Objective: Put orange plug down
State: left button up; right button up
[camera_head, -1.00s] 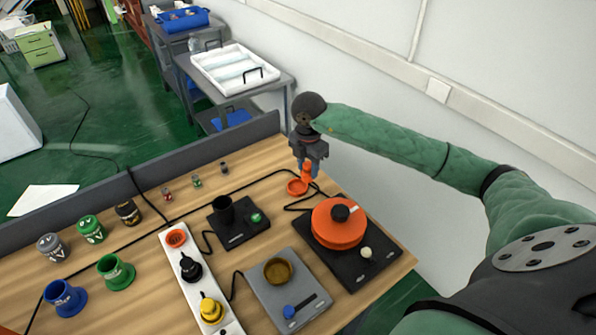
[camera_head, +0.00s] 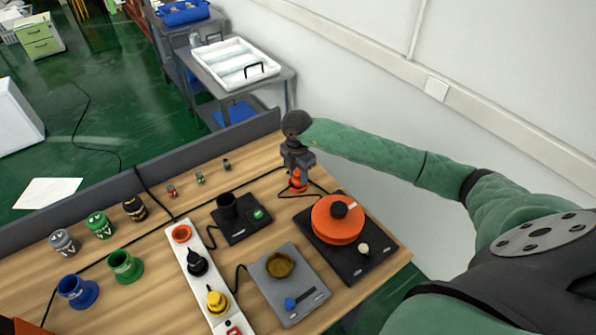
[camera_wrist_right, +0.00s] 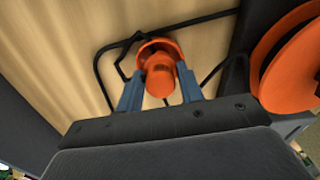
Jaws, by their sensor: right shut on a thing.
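My right gripper (camera_head: 298,175) is at the far right part of the wooden table. It is shut on the orange plug (camera_head: 298,185), which is low at the tabletop; I cannot tell whether it touches the wood. In the right wrist view the blue fingers sit on both sides of the orange plug (camera_wrist_right: 160,75), with its wider round base facing the table. A black cable runs beside it. My left gripper is not in view.
A black device with an orange round top (camera_head: 337,226) stands close to the right gripper. A white power strip (camera_head: 206,262) holds black and yellow plugs and has an orange socket (camera_head: 181,233). A grey scale-like device (camera_head: 290,290) is in front. Cups and jars stand left.

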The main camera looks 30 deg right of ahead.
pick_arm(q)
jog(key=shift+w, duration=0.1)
pick_arm(e)
jog(key=shift+f, duration=0.1)
jog(key=o, duration=1)
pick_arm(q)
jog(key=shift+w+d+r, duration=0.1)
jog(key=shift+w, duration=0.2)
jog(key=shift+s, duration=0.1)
